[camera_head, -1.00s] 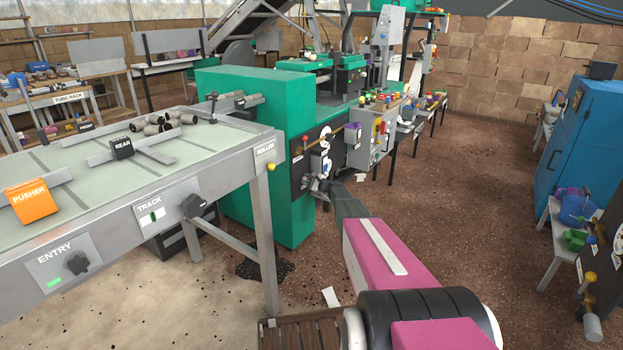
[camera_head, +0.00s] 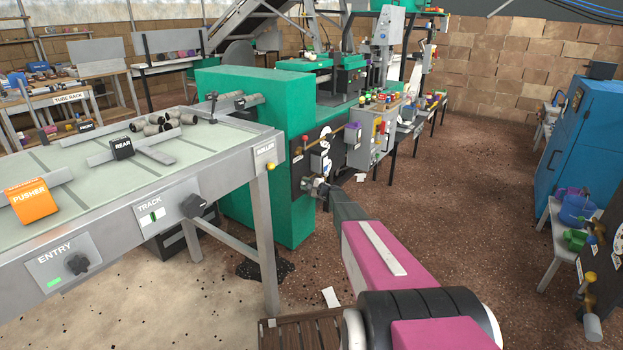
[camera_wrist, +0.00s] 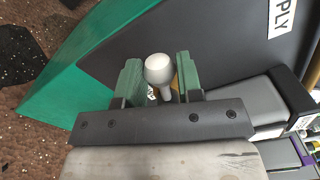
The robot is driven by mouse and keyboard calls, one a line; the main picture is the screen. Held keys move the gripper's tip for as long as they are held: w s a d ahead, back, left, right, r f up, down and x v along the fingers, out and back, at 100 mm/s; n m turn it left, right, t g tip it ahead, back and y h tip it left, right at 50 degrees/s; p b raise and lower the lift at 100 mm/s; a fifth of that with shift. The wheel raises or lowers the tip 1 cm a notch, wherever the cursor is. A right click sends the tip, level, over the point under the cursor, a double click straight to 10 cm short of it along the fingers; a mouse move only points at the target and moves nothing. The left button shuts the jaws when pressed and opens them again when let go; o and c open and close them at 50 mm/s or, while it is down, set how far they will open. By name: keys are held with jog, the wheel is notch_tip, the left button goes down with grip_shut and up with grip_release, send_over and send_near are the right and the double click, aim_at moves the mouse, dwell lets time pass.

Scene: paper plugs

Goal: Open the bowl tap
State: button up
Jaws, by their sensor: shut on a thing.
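My gripper (camera_wrist: 158,88) has its two green fingers closed about a pale grey, round-ended handle (camera_wrist: 159,68). The thin stem of the handle runs down between the fingers. This looks like the tap handle, but no label naming the bowl shows beside it. In the head view my gripper (camera_head: 317,187) is at the lower part of a dark panel (camera_head: 308,160) on the green machine. The handle is too small there to tell its angle. The tap's body is mostly hidden by my gripper.
The green machine housing (camera_head: 248,130) stands just left of the panel. A grey control box (camera_head: 372,140) juts out to the right. A roller table (camera_head: 80,190) fills the left.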

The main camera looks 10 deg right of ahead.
jog(key=shift+s+a+f+n, duration=0.1)
jog(key=shift+f+n, duration=0.35)
jog(key=shift+n, duration=0.45)
jog(key=shift+f+n, duration=0.55)
jog(key=shift+n, duration=0.55)
jog(key=o, duration=0.7)
jog(key=shift+o, duration=0.2)
jog(key=shift+s, duration=0.15)
jog(key=shift+v, duration=1.9)
